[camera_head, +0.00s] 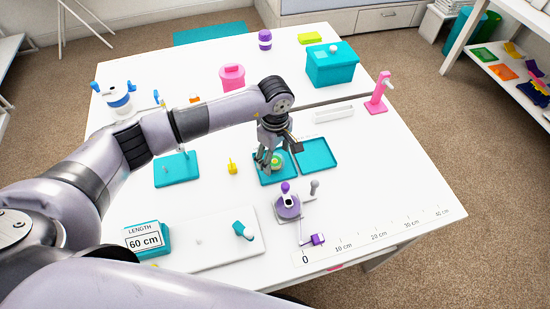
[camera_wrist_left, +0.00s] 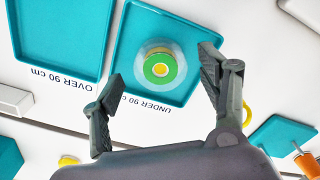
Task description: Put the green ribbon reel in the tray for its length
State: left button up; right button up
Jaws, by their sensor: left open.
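The green ribbon reel (camera_head: 277,160), with a yellow centre and a pale clear rim, lies flat in a teal tray (camera_head: 289,177). In the left wrist view the reel (camera_wrist_left: 160,66) is inside the tray marked "UNDER 90 cm" (camera_wrist_left: 140,22). The tray marked "OVER 90 cm" (camera_wrist_left: 60,30) is beside it and empty; it also shows in the head view (camera_head: 317,154). The length display (camera_head: 146,241) reads 60 cm. My left gripper (camera_head: 268,163) is open just above the reel, its fingers apart on either side. My right gripper is not in view.
A purple dispenser (camera_head: 288,205) stands in front of the trays, near the ruler strip (camera_head: 380,240). A small yellow piece (camera_head: 233,167) and a teal base with pegs (camera_head: 177,170) are to the left. A pink stand (camera_head: 379,92) and teal box (camera_head: 332,66) are behind.

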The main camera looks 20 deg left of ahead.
pick_arm(q)
notch_tip(320, 180, up, 10)
jog(key=b, duration=0.2)
jog(key=shift+r, duration=0.15)
jog(key=shift+s, duration=0.1)
dwell(0.3)
